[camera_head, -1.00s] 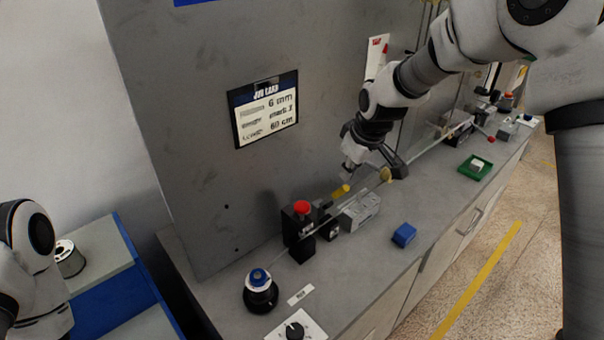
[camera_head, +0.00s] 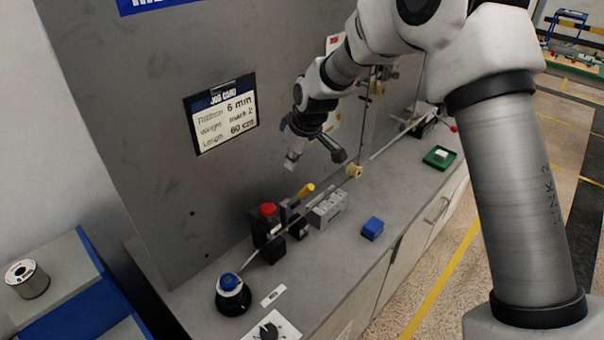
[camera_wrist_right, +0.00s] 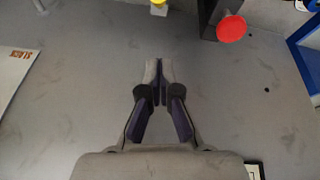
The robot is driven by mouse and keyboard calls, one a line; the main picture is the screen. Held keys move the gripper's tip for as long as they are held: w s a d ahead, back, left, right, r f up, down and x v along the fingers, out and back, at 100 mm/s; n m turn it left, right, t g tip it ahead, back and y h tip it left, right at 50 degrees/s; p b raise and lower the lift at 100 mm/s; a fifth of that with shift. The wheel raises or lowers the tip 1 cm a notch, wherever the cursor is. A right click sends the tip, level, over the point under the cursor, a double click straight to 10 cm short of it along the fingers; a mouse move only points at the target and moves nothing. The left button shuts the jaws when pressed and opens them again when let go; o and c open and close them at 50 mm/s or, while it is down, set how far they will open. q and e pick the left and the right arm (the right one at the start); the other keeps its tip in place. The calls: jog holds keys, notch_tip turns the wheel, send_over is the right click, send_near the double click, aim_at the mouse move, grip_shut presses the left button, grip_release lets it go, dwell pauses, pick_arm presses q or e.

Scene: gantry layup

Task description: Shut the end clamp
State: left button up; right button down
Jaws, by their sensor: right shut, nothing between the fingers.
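A small clamp with a yellow lever (camera_head: 305,190) stands on the bench beside a grey block (camera_head: 328,208). The lever slants upward; I cannot tell if this clamp is open or shut. A thin ribbon (camera_head: 330,194) runs along the bench past it. My right gripper (camera_head: 290,164) is in the air above and behind the lever, apart from it. In the wrist view its fingers (camera_wrist_right: 159,70) are together and empty. The yellow lever end (camera_wrist_right: 159,4) shows at that view's top edge. My left gripper is out of view.
A red button (camera_head: 268,209) on a black box stands left of the lever. A blue-topped black holder (camera_head: 230,284), a blue block (camera_head: 372,228) and a green tray (camera_head: 438,158) stand on the bench. A tall grey panel (camera_head: 150,150) rises behind.

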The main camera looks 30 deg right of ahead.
aim_at(298, 197)
jog(key=f, duration=0.1)
jog(key=s+d+f+p, duration=0.1)
jog(key=f, duration=0.1)
jog(key=f+p, duration=0.1)
jog(key=shift+s+d+f, duration=0.15)
jog(key=shift+s+d+f+p, duration=0.25)
jog(key=shift+s+p, duration=0.05)
jog(key=shift+s, duration=0.1)
jog(key=shift+w+a, duration=0.1)
jog(key=shift+w+f, duration=0.1)
